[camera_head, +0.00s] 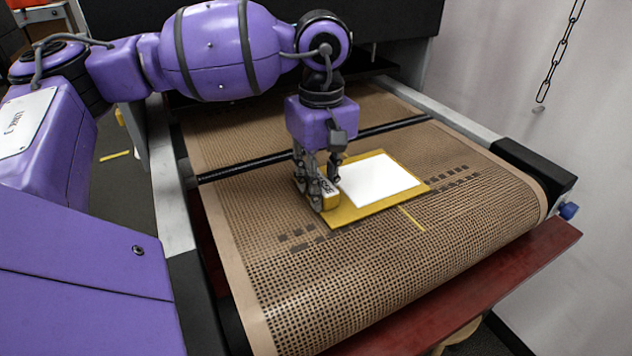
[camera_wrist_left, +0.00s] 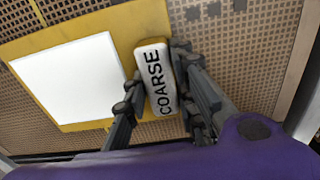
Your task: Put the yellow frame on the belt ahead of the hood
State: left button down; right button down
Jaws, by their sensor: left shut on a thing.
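The yellow frame (camera_head: 352,213) with a white panel (camera_head: 378,178) inside is over the perforated brown belt (camera_head: 300,300), in front of the black crossbar. I cannot tell if it touches the belt. It has a block handle marked COARSE (camera_wrist_left: 154,78) at one end. My left gripper (camera_head: 326,185) comes down from above and is shut on this handle. In the left wrist view the fingers of the left gripper (camera_wrist_left: 155,92) stand on both sides of the handle, and the yellow frame (camera_wrist_left: 110,22) extends to the left. My right gripper is not in view.
A black crossbar (camera_head: 250,165) spans the belt behind the frame. Dark square marks and a yellow line (camera_head: 412,219) lie on the belt near the frame. A red ledge (camera_head: 470,295) runs below the belt's front end. A chain (camera_head: 555,60) hangs at right.

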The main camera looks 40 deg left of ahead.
pick_arm(q)
jog(key=c, duration=1.9)
grip_release()
jog(key=shift+f, duration=0.15)
jog(key=o, duration=0.4)
jog(key=shift+o, duration=0.2)
notch_tip(320, 180, up, 12)
jog(key=p, duration=0.1)
jog(key=shift+r, duration=0.25)
